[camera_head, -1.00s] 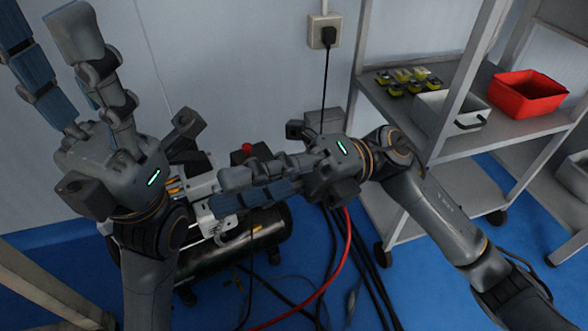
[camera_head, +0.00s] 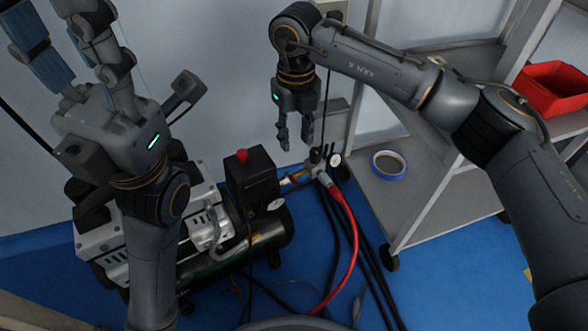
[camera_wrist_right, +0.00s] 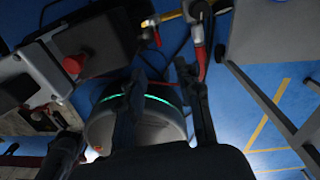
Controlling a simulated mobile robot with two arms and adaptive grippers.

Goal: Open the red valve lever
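The compressor (camera_head: 270,232) has a black box with a red knob (camera_head: 241,155) on top. To its right, a pipe runs to a fitting cluster (camera_head: 322,172), where a red hose (camera_head: 352,240) starts. I cannot clearly tell a red lever from the red hose end there. The right wrist view shows red parts by the yellow pipe (camera_wrist_right: 172,17). My right gripper (camera_head: 295,142) points down just above and left of the fittings, fingers apart and empty. It also shows in the right wrist view (camera_wrist_right: 161,76). My left gripper (camera_head: 68,45) points up at the upper left, fingers spread and empty.
A grey shelf rack (camera_head: 415,215) stands on the right, with a blue-rimmed roll (camera_head: 388,165) on a lower shelf and a red bin (camera_head: 552,88) higher up. Black cables (camera_head: 375,260) lie on the blue floor. A wall is close behind the compressor.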

